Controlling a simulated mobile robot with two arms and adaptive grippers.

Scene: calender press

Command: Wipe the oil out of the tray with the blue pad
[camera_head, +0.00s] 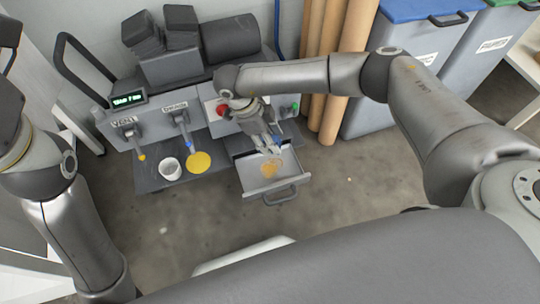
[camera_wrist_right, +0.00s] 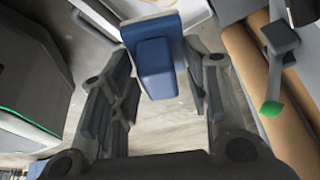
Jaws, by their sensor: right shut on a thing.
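The tray (camera_head: 250,175) is a light drawer pulled out from the front of the machine, with a dark handle at its front. A yellow-brown oil patch (camera_head: 271,172) lies on its floor. My right gripper (camera_head: 272,148) reaches down over the back of the tray. It is shut on the blue pad (camera_wrist_right: 155,66), which shows between the fingers in the right wrist view. Part of the tray (camera_wrist_right: 182,22) shows beyond the pad there. I cannot tell if the pad touches the tray floor. My left arm is at the left of the head view, its gripper out of frame.
VENT and DRAIN levers hang above. Brown rolls (camera_head: 333,80) and grey bins (camera_head: 400,70) stand right. The floor before the tray is clear.

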